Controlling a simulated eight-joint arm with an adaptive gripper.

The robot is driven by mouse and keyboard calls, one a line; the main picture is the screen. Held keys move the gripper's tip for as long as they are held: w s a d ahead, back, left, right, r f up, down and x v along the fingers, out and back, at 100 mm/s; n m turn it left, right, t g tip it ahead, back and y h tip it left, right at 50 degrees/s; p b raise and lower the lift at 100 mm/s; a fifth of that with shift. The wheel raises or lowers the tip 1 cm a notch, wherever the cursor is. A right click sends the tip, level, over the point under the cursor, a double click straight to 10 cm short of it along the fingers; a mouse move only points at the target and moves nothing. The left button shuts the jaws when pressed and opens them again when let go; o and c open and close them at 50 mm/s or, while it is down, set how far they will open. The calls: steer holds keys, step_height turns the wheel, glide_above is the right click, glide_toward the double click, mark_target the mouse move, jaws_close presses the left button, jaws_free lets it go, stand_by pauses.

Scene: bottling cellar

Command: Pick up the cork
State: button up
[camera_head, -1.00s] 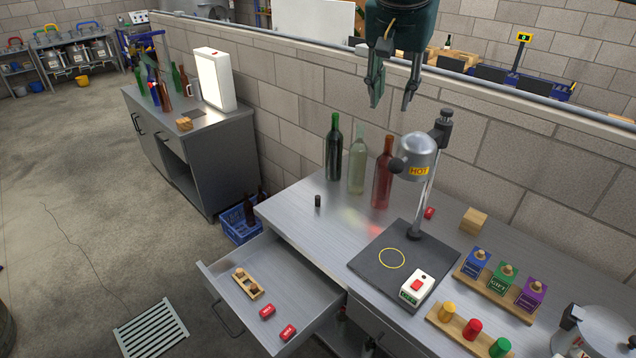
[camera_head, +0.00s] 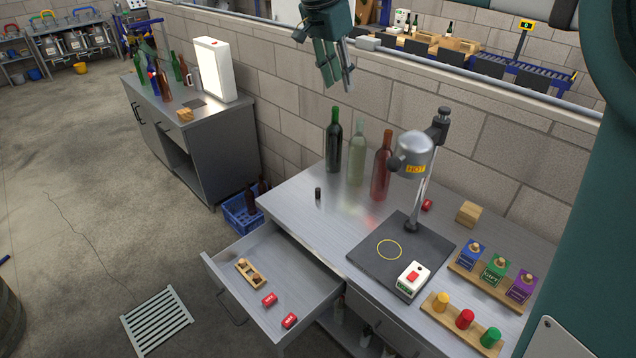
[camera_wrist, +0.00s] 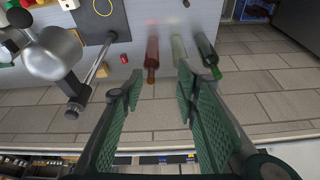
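The small brown pieces in a wooden holder (camera_head: 252,273) in the open drawer look like corks, one (camera_head: 242,264) at the far end and one (camera_head: 257,281) at the near end; they are too small to be sure. A small dark cylinder (camera_head: 318,193) stands upright on the bench top; I cannot tell whether it is a cork. My gripper (camera_head: 337,88) is high above the back of the bench, near the wall top, far from the drawer. In the wrist view my gripper (camera_wrist: 158,78) has its fingers apart with nothing between them.
Dark green (camera_head: 334,145), clear (camera_head: 357,155) and red (camera_head: 381,168) bottles stand at the bench's back. A heater stand (camera_head: 415,160) marked HOT is right of them. The open drawer (camera_head: 285,265) juts out and also holds two red blocks. Coloured stoppers stand in a rack (camera_head: 462,325).

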steer(key=w+a+f+m+h+p, duration=0.1)
steer(key=w+a+f+m+p, duration=0.2)
steer(key=w+a+f, duration=0.45)
glide_toward(317, 189)
step_height(317, 189, down, 2)
steer(key=w, duration=0.1)
steer(key=shift+d+f+g, duration=0.2)
steer(key=shift+d+g, duration=0.05)
steer(key=shift+g, duration=0.15)
steer(key=shift+x, duration=1.3)
steer(key=shift+d, duration=0.1)
steer(key=shift+x, duration=2.55)
steer(key=shift+d, duration=0.15)
steer(key=c, duration=0.7)
